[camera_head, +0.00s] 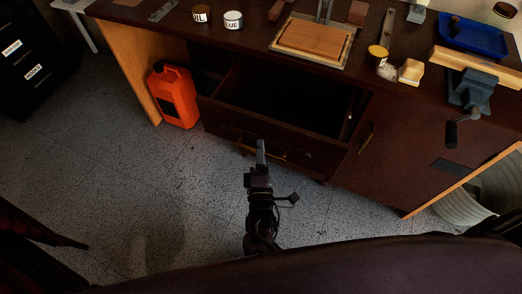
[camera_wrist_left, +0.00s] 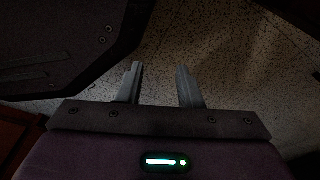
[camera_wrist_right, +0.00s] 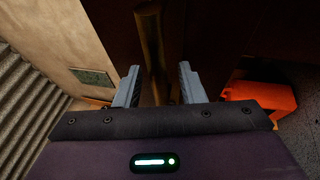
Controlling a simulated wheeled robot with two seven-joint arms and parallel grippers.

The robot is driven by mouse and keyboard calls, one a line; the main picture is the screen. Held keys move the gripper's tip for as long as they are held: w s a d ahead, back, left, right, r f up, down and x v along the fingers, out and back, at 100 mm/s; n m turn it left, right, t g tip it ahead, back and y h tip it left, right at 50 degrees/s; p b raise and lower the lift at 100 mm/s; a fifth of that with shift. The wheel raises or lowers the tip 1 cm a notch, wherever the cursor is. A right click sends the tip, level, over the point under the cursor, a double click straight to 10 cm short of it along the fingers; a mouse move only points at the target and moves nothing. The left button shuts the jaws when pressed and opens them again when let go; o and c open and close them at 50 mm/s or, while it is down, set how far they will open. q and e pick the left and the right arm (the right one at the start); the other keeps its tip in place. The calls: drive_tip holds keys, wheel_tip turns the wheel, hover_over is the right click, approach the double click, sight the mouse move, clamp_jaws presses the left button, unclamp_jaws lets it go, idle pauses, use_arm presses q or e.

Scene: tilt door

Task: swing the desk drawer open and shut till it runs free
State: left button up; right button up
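The desk drawer (camera_head: 222,122) is pulled out of the dark desk, with its dark interior showing behind the front panel. Its brass handle (camera_head: 279,156) runs along the front. My right gripper (camera_head: 261,148) is at the middle of the drawer front. In the right wrist view, the brass handle (camera_wrist_right: 149,35) runs between the two parted fingers (camera_wrist_right: 158,75); a gap shows on each side, and contact cannot be told. My left gripper (camera_wrist_left: 159,72) is open and empty above the floor. In the head view only a dark part of the left arm shows at the lower left.
An orange jerrycan (camera_head: 175,98) stands on the floor left of the drawer. A cabinet door (camera_head: 385,150) with its own handle is to the right, near a pale ribbed bin (camera_head: 484,192). Tins, a board and a vise (camera_head: 472,90) occupy the desktop. The floor in front is clear.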

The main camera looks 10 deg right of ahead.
use_arm(q)
drive_tip(key=shift+w+d+r, duration=0.1)
drive_tip(key=shift+w+r, duration=0.1)
drive_tip(key=shift+w, duration=0.3)
use_arm(e)
drive_tip(key=v, duration=0.8)
use_arm(q)
drive_tip(key=shift+s, duration=0.1)
use_arm(e)
drive_tip(key=shift+w, duration=0.1)
